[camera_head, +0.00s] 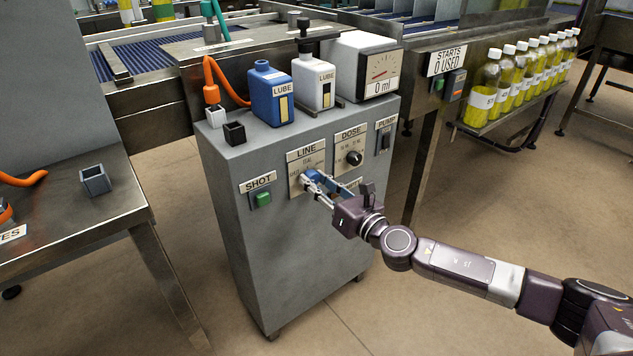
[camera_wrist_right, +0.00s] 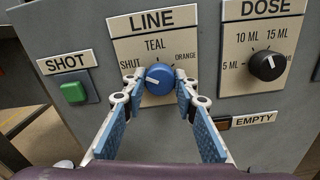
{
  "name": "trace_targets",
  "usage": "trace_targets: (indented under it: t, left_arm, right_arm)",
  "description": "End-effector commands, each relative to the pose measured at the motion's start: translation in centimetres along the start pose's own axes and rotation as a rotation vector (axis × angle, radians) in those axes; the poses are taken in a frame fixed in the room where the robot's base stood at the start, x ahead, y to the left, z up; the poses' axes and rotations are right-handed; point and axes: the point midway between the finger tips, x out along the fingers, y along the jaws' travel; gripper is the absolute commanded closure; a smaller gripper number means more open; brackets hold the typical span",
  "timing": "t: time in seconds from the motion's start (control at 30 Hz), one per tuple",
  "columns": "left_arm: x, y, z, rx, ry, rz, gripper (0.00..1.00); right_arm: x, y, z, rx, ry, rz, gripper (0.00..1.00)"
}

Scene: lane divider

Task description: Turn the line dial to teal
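The line dial (camera_wrist_right: 160,79) is a round blue knob on the LINE plate (camera_wrist_right: 154,22) of a grey cabinet. Its white mark points left, towards SHUT. TEAL is printed above the knob and ORANGE at its upper right. My right gripper (camera_wrist_right: 160,90) is at the dial, with one blue-padded finger on each side of the knob. The fingers are spread apart; whether they touch the knob I cannot tell. In the head view the right gripper (camera_head: 312,181) covers most of the dial. My left gripper is not in view.
A green SHOT button (camera_wrist_right: 74,92) is left of the dial. A black DOSE knob (camera_wrist_right: 268,67) is to its right, and the EMPTY label (camera_wrist_right: 246,120) is at lower right. Blue (camera_head: 271,95) and white (camera_head: 313,82) lube bottles and a gauge (camera_head: 381,72) stand on the cabinet (camera_head: 270,260).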

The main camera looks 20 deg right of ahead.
Motion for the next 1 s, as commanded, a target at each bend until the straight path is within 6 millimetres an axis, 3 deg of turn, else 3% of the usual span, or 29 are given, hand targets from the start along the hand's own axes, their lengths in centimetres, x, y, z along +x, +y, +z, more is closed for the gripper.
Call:
trace_targets:
  t: [0.13,0.47,0.87,1.0]
  left_arm:
    - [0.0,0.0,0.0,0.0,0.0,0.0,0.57]
    - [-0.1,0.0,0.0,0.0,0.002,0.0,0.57]
    - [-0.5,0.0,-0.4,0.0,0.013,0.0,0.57]
    - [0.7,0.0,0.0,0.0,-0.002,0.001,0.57]
  right_arm:
    - [0.0,0.0,0.0,0.0,0.0,-0.001,0.97]
    - [0.0,-0.1,0.0,0.055,-0.001,-0.001,0.97]
    - [0.0,-0.1,0.1,0.358,-0.002,-0.002,0.97]
    - [0.0,-0.1,0.1,0.493,-0.002,-0.002,0.97]
